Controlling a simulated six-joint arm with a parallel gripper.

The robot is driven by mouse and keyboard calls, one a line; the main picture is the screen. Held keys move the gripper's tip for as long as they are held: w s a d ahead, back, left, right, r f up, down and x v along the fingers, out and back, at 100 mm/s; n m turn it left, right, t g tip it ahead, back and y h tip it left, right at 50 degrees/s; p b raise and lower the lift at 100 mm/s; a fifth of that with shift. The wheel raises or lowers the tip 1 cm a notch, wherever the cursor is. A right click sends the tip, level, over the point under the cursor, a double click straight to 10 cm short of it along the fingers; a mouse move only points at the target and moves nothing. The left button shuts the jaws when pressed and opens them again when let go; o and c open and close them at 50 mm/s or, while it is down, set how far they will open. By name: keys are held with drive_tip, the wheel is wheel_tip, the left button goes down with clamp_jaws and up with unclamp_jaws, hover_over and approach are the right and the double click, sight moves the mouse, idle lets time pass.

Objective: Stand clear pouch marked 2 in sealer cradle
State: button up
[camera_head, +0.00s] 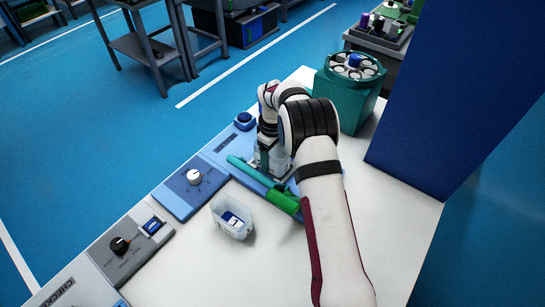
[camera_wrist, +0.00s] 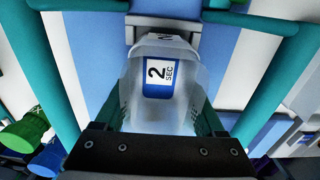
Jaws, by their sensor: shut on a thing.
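The clear pouch (camera_wrist: 190,65), with a white and blue label reading "2 SEC", fills the middle of the wrist view. My gripper (camera_wrist: 160,108) is shut on it, with a dark finger at each side. In the head view my gripper (camera_head: 270,158) points down over the blue sealer base, and the pouch is mostly hidden by my arm. The sealer's teal bars (camera_wrist: 262,75) run on both sides of the pouch, with a blue and white surface behind it. I cannot tell whether the pouch's bottom touches the cradle.
A translucent tub (camera_head: 232,222) with a label stands on the white bench in front of the sealer. A teal carousel (camera_head: 350,90) stands behind, beside a tall blue panel (camera_head: 455,90).

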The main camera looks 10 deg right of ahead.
sight(273, 152)
drive_tip(key=o, duration=1.3)
drive_tip(key=shift+f, duration=0.1)
wheel_tip(273, 152, up, 12)
drive_tip(key=shift+r, duration=0.2)
drive_tip(key=s+r+m, duration=0.5)
drive_tip(key=s+r, duration=0.3)
drive_tip(key=s, duration=0.3)
drive_tip(key=s+a+f+m+y, duration=0.1)
drive_tip(key=s+m, duration=0.8)
drive_tip(key=s, duration=1.8)
drive_tip(key=shift+s+a+f+m+y, duration=0.15)
drive_tip(key=shift+s+f+m+y, duration=0.15)
drive_tip(key=shift+s+y, duration=0.1)
